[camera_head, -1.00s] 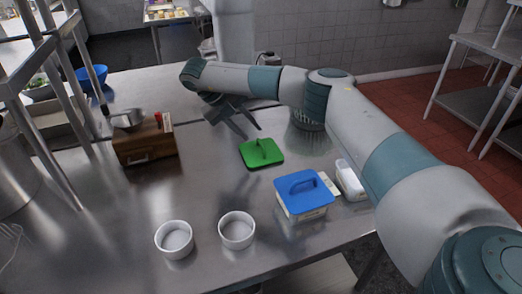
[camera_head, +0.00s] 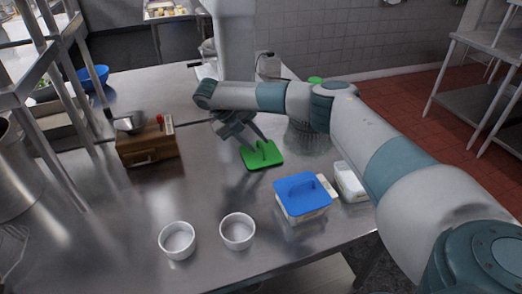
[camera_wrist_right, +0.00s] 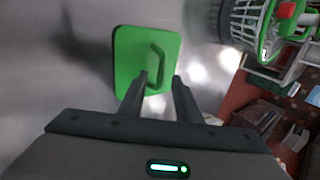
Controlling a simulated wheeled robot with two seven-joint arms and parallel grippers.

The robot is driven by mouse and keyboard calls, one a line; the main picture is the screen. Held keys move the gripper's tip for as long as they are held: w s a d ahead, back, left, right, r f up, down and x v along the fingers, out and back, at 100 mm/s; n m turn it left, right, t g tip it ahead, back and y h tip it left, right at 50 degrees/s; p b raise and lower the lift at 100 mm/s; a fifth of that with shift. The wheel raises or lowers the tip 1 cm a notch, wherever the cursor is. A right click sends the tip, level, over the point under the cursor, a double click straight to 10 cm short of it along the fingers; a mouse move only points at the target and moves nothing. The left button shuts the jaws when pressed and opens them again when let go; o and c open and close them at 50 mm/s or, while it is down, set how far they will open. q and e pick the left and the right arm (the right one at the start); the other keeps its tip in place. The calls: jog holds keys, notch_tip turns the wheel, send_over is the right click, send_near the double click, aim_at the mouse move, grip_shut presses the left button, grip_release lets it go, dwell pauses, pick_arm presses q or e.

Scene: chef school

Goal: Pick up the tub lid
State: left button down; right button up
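A green square lid (camera_head: 262,160) with an upright loop handle lies flat on the steel table. It also shows in the right wrist view (camera_wrist_right: 130,50), with its handle (camera_wrist_right: 161,58) just ahead of the fingertips. My right gripper (camera_head: 257,143) is open, with its fingers at the lid's handle. In the right wrist view the open fingers (camera_wrist_right: 159,78) are apart on the two sides of the handle's near end; I cannot tell whether they touch it. A blue lid (camera_head: 318,202) with a handle sits on a tub nearer the front. My left gripper is not in view.
Two white ramekins (camera_head: 178,254) (camera_head: 238,245) stand at the front. A wooden box (camera_head: 148,158) is at the left, and a white container (camera_head: 350,183) is right of the blue lid. A wire basket (camera_wrist_right: 242,20) stands beside the green lid. The table's middle left is clear.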

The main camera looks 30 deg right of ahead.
jog(key=shift+x, duration=0.8)
grip_shut()
jog(key=shift+r, duration=0.15)
